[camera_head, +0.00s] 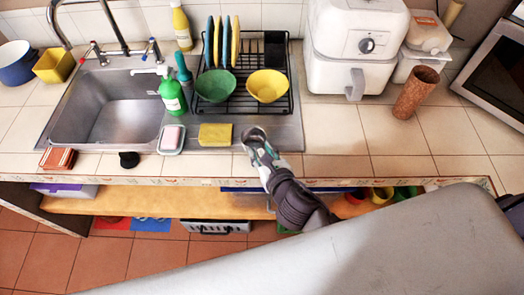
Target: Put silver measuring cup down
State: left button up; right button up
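The silver measuring cup (254,134) is small and round. It is at the tip of my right gripper (262,150), above the drainboard's front edge, just right of the yellow sponge. The gripper's fingers close on the cup's near side and partly hide it. I cannot tell whether the cup's base touches the surface below. My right arm reaches in from the lower right. My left gripper is not in view.
A sink (115,108) is on the left. A dish rack (270,98) with green and yellow bowls stands behind the cup. The yellow sponge (215,134) and a soap dish (171,140) are to its left. Free tiled counter (335,130) is to its right, before a white air fryer (350,60).

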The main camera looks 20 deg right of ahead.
jog(key=shift+o, duration=0.2)
jog(key=shift+r, duration=0.1)
jog(key=b+v, duration=0.1)
jog(key=v, duration=1.1)
